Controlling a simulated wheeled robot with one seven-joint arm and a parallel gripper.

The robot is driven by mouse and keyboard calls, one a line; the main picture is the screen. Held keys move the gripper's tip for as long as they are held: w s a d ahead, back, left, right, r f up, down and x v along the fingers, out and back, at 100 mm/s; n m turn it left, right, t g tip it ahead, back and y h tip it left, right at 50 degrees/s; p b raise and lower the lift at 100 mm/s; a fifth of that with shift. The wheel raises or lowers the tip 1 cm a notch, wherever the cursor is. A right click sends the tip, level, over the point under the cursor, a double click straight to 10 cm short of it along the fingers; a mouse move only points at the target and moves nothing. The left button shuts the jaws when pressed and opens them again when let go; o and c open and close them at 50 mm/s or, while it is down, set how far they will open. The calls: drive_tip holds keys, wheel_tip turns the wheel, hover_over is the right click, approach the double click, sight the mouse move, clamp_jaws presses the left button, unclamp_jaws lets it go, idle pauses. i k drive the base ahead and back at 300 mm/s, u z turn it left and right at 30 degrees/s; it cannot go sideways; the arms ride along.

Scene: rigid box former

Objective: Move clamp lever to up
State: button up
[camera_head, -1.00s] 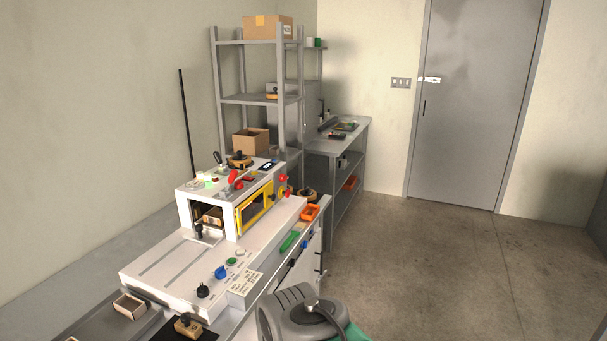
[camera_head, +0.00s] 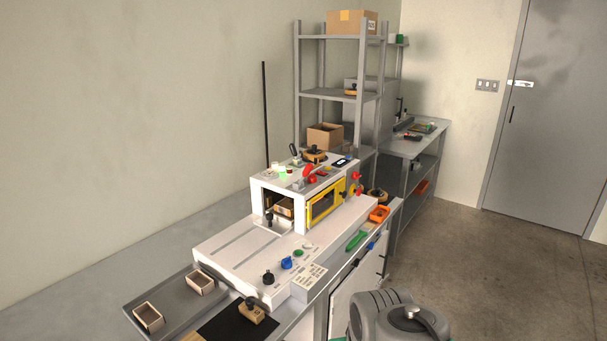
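The white box former (camera_head: 235,243) stands on the bench, with a raised housing that has a dark opening and a yellow-framed window (camera_head: 322,204). A red-handled lever (camera_head: 310,174) shows on top of the housing. A dark-knobbed lever (camera_head: 295,151) stands behind it on the top. Another small black-knobbed part (camera_head: 269,216) stands at the front opening. The frames do not tell which of these is the clamp lever, and its exact position is too small to tell. A grey, rounded part of my arm shows at the bottom right. My gripper is not in view.
Small open boxes (camera_head: 149,318) lie on a grey tray at the lower left. Blue (camera_head: 286,263) and black (camera_head: 268,278) knobs sit on the machine's front. An orange bin (camera_head: 379,213) and green tool (camera_head: 356,240) lie along the right edge. Floor (camera_head: 465,275) to the right is clear.

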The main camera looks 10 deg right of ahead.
sight(307, 169)
drive_tip(key=k, duration=0.55)
drive_tip(key=u, duration=0.7)
drive_tip(key=i, duration=1.1)
drive_tip(key=u, duration=0.15)
